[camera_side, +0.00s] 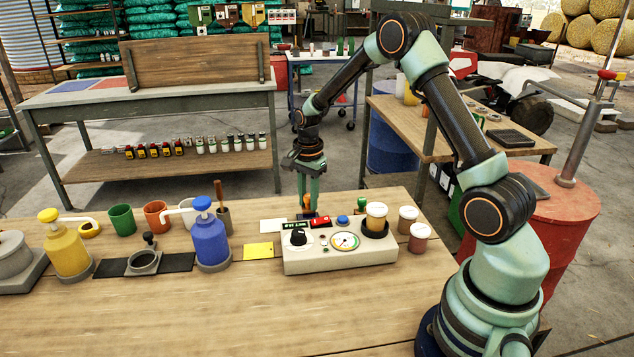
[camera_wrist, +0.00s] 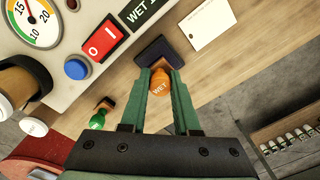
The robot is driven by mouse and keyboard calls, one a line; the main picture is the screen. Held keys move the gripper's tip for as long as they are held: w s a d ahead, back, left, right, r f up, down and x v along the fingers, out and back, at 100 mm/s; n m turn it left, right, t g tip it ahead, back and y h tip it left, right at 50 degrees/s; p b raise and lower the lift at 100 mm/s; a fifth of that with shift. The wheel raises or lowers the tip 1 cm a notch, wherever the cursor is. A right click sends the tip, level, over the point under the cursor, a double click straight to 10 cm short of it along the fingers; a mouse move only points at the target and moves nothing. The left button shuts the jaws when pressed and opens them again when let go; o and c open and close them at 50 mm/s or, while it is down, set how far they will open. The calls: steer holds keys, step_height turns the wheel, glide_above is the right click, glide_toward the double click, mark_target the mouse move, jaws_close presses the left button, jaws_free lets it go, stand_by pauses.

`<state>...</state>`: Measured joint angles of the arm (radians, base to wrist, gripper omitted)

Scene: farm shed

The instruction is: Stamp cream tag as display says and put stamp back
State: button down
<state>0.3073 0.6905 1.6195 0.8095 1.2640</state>
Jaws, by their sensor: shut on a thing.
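My gripper (camera_side: 309,205) is shut on the orange stamp (camera_wrist: 160,82), whose round handle reads WET. The handle sits between my green fingers in the wrist view. A dark blue block (camera_wrist: 160,52), perhaps an ink pad, lies just beyond the handle; I cannot tell whether the stamp touches it. The cream tag (camera_wrist: 208,25) lies flat on the bench beside the block, and it shows behind the console in the side view (camera_side: 271,225). The display (camera_wrist: 140,10) reads WET, its remaining characters cut off. A green stamp (camera_wrist: 97,123) stands nearer the blue button.
The console (camera_side: 335,258) with a dial, red switch (camera_wrist: 104,38) and blue button (camera_wrist: 77,68) stands in front of my gripper. A yellow tag (camera_side: 258,250), a blue pump bottle (camera_side: 210,242) and lidded cups (camera_side: 419,238) flank it. The front bench is clear.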

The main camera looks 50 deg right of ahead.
steer(key=shift+r, duration=2.85)
steer(key=w+a, duration=0.6)
glide_above(274, 225)
steer(key=shift+f, duration=3.5)
steer(key=shift+f, duration=0.55)
steer(key=shift+r, duration=0.1)
step_height(274, 225, up, 7)
